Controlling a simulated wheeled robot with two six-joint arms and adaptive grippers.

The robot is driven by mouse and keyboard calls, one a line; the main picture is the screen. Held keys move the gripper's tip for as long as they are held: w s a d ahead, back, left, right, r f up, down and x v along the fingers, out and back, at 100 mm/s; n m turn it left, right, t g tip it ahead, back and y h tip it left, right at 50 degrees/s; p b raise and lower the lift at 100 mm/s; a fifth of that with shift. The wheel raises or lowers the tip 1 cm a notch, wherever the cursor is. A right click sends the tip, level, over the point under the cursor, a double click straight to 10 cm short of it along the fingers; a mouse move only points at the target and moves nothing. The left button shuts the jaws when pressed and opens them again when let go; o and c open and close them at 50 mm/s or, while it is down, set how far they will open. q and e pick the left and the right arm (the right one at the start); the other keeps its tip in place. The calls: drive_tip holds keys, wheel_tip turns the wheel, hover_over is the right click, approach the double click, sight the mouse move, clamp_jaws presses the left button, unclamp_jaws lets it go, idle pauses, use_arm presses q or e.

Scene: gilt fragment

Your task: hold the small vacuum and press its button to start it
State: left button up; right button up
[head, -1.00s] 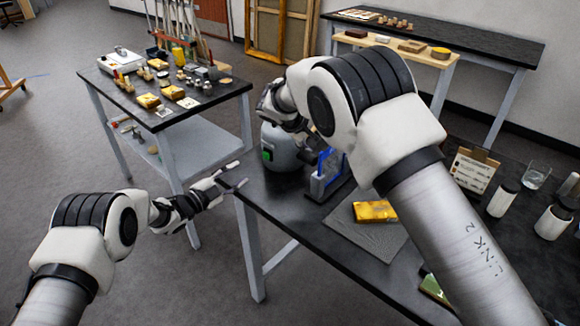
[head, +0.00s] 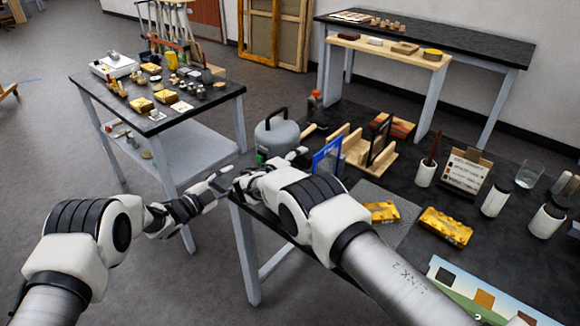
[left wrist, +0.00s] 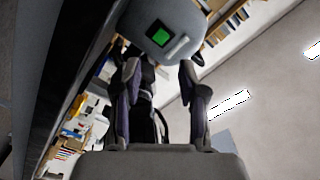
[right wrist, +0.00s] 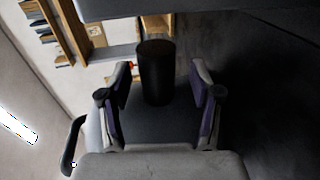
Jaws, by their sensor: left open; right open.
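The small vacuum (head: 278,138) is a rounded grey body with a black handle on top, upright at the near-left end of the black table. Its green button (left wrist: 160,36) shows square in a dark frame in the left wrist view. My left gripper (head: 225,179) is open and empty, left of the table edge and facing the button side, apart from it. My right gripper (head: 268,168) is open low in front of the vacuum. In the right wrist view its fingers stand on either side of a black cylinder (right wrist: 155,72) on the grey body; contact is unclear.
A blue frame (head: 327,156) and a wooden rack (head: 350,150) stand right of the vacuum. Gilt pieces (head: 446,226) lie nearer on the table (head: 400,180), with white cups (head: 498,199) beyond. A cluttered side table (head: 160,125) stands left across open floor.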

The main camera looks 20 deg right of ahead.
drive_tip(key=shift+w+d, duration=0.2)
drive_tip(key=shift+d, duration=0.15)
use_arm(q)
drive_tip(key=shift+s+r, duration=0.1)
use_arm(e)
drive_tip(key=shift+c, duration=0.3)
clamp_jaws()
use_arm(q)
clamp_jaws()
use_arm(e)
drive_tip(key=shift+f, duration=0.1)
idle(1.7)
